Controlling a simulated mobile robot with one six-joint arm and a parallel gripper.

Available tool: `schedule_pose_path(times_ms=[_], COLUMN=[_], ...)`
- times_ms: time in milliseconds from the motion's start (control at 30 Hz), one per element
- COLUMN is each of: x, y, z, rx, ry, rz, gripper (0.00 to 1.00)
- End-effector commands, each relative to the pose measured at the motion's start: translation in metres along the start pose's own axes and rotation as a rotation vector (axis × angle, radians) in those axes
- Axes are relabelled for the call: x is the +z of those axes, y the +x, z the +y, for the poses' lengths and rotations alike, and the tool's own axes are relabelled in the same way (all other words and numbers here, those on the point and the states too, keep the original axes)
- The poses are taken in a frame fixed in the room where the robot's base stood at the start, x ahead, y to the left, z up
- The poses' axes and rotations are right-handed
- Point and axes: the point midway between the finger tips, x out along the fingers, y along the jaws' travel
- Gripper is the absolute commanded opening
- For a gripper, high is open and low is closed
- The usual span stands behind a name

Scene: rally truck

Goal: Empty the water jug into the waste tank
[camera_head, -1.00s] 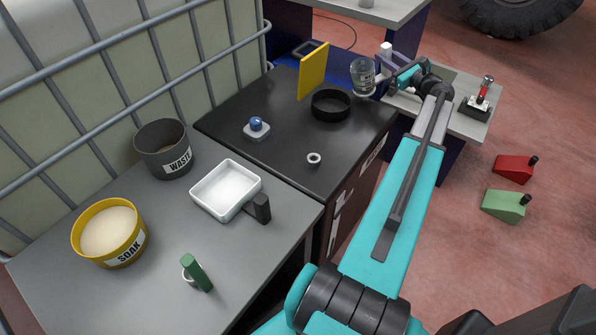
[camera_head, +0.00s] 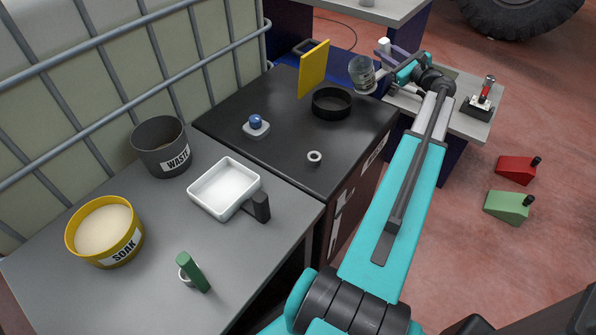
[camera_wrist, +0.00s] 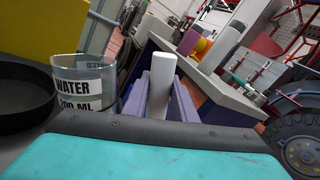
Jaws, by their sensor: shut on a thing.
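The clear water jug (camera_head: 361,76) is at the far right of the dark cabinet top, beside the yellow panel, and leans a little. In the wrist view the jug (camera_wrist: 82,84) shows its WATER label. My gripper (camera_head: 386,56) is just right of the jug. In the wrist view its purple fingers (camera_wrist: 162,92) are shut on an upright white bar, which looks like the jug's handle; the join is not clear. I cannot tell whether the jug touches the surface. The grey waste tank (camera_head: 158,154), labelled WASTE, stands open on the grey table at left.
A black round dish (camera_head: 331,112) and the yellow panel (camera_head: 314,68) stand close to the jug. A blue-knobbed piece (camera_head: 256,125) and small ring (camera_head: 314,157) lie nearer.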

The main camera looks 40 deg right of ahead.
Motion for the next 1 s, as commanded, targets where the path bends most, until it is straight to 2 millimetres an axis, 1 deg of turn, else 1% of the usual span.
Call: schedule_pose_path(times_ms=[367,1000], x=[0.003,0.005], y=[0.000,-0.001], z=[0.002,0.014], rx=[-0.001,-0.001], ry=[-0.017,-0.017], rz=[-0.002,-0.002], gripper=[0.00,0.00])
